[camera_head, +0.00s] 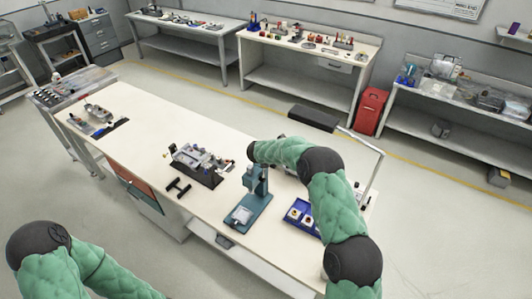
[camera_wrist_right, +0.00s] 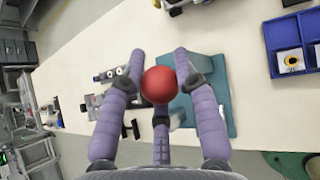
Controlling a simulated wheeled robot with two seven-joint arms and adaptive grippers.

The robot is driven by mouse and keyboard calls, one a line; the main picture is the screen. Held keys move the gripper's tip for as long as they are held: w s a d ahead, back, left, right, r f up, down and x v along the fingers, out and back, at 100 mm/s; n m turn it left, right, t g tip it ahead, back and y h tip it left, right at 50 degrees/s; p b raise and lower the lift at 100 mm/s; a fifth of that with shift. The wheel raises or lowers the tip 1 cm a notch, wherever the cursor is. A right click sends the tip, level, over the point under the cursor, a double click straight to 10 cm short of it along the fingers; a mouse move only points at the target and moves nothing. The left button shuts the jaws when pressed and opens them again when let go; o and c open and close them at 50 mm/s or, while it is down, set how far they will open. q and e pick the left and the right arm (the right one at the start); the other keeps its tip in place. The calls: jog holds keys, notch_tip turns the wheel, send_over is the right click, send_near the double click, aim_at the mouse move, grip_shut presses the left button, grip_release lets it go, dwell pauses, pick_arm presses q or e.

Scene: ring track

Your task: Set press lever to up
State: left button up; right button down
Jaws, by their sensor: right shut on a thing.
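The teal press (camera_head: 250,208) stands on the white workbench, its base toward the front edge. Its teal body also shows in the right wrist view (camera_wrist_right: 214,85), behind the fingers. The lever's red ball knob (camera_wrist_right: 159,85) sits between the purple fingers of my right gripper (camera_wrist_right: 159,62), which is shut on it. The lever's rod is hidden, so I cannot tell its angle. In the head view my right arm reaches over the press from the right, and the gripper and knob are hidden. My left arm is at the bottom left, with its gripper out of view.
The blue tray (camera_head: 301,215) with small parts lies right of the press; it also shows in the wrist view (camera_wrist_right: 286,46). A dark fixture (camera_head: 199,163) and a black handle-like part (camera_head: 178,188) lie to the left. The bench further left is mostly clear.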

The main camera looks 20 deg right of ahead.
jog(key=c, duration=0.9)
grip_release()
jog(key=shift+d+f, duration=0.1)
jog(key=v, duration=1.2)
